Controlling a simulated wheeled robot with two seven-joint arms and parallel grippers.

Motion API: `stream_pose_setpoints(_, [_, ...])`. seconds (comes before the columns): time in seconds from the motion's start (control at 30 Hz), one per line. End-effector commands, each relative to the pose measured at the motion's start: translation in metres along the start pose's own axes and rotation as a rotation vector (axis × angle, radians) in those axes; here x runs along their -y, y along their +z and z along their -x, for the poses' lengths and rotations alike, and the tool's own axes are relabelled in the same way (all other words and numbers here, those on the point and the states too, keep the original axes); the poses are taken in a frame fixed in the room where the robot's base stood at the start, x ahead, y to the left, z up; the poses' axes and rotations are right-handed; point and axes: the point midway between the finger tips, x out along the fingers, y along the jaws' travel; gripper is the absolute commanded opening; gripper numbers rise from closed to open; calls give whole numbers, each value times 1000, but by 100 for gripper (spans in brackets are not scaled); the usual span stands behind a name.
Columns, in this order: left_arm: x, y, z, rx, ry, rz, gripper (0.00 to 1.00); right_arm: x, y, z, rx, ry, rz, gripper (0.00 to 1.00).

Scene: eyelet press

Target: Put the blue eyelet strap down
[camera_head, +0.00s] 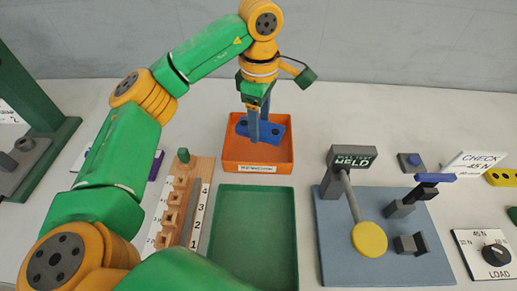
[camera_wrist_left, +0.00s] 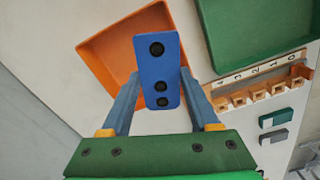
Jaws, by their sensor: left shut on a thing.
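The blue eyelet strap (camera_wrist_left: 155,66) is a flat bar with three dark holes, held between the two fingers of my left gripper (camera_wrist_left: 160,82) in the wrist view. In the head view the strap (camera_head: 276,134) shows under the downward-pointing left gripper (camera_head: 264,134), within the outline of the orange tray (camera_head: 281,155). The tray also shows behind the strap in the wrist view (camera_wrist_left: 107,46). I cannot tell whether the strap touches the tray floor. The fingers hide part of the strap in the head view. My right gripper is not in view.
A green tray (camera_head: 254,235) lies in front of the orange one. A wooden numbered rack (camera_head: 183,205) stands left of it. A blue-grey base with a sign, lever and yellow disc (camera_head: 369,239) is at right, near a load dial (camera_head: 496,254). Bare table lies behind the orange tray.

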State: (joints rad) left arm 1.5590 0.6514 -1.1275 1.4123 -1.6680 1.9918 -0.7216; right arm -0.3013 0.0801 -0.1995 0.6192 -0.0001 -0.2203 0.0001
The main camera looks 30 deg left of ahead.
Motion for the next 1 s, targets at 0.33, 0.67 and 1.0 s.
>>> stream_pose_setpoints(0.33, [-11,-9,-41,-4,-18,340,0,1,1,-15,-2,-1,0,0])
stream_pose_setpoints(0.67, [-10,-8,-98,-2,-14,337,0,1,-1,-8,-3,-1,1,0])
stream_pose_setpoints(1.0, [-11,-8,-104,-1,-12,335,0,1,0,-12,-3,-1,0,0])
